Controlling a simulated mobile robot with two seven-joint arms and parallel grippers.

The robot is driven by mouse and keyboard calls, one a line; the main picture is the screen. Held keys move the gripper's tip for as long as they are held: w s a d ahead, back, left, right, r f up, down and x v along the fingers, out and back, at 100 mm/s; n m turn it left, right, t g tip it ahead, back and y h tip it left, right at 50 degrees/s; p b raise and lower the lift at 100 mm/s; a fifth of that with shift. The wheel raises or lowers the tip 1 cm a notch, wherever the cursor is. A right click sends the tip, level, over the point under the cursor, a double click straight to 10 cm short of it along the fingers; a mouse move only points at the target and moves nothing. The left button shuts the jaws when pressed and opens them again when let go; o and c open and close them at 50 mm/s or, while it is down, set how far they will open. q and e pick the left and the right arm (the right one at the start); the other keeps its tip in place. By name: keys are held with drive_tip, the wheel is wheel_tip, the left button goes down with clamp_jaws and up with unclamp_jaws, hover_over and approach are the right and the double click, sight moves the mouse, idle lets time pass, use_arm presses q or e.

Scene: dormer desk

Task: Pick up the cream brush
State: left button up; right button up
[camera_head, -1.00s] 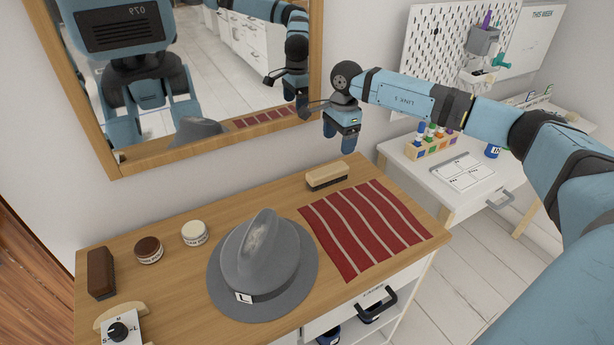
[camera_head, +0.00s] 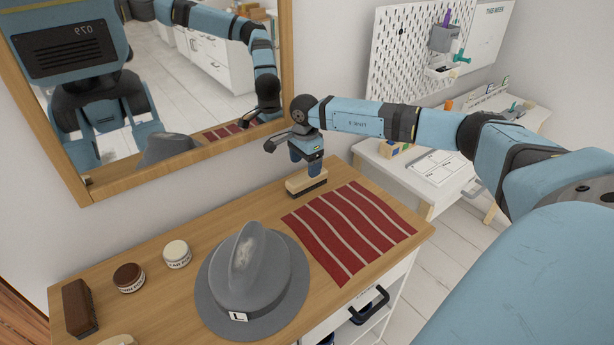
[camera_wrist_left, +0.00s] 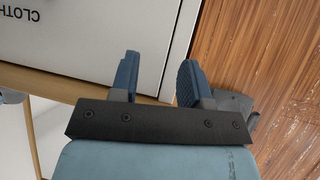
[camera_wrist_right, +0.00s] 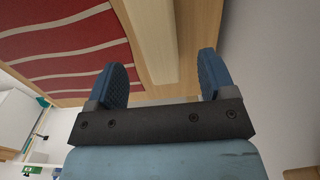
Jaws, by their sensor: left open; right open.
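The cream brush (camera_head: 306,184), a pale wooden block with dark bristles under it, lies near the back edge of the wooden dresser top. My right gripper (camera_head: 309,172) is open and points down just above the brush, with its fingertips close to it. In the right wrist view, the brush's pale top (camera_wrist_right: 153,45) shows between and beyond the two open fingers (camera_wrist_right: 160,78); I cannot tell whether they touch it.
A red striped cloth (camera_head: 350,228) lies just right of the brush. A grey hat (camera_head: 252,280), a white-lidded jar (camera_head: 177,254), a brown-lidded jar (camera_head: 129,278) and a dark brown brush (camera_head: 80,307) stand to the left. A framed mirror (camera_head: 170,165) stands behind.

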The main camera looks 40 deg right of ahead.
sight(307, 182)
drive_tip(key=f, duration=0.5)
drive_tip(key=shift+s+d+f, duration=0.1)
drive_tip(key=shift+s+d, duration=0.05)
drive_tip(key=shift+d, duration=0.05)
drive_tip(key=c, duration=1)
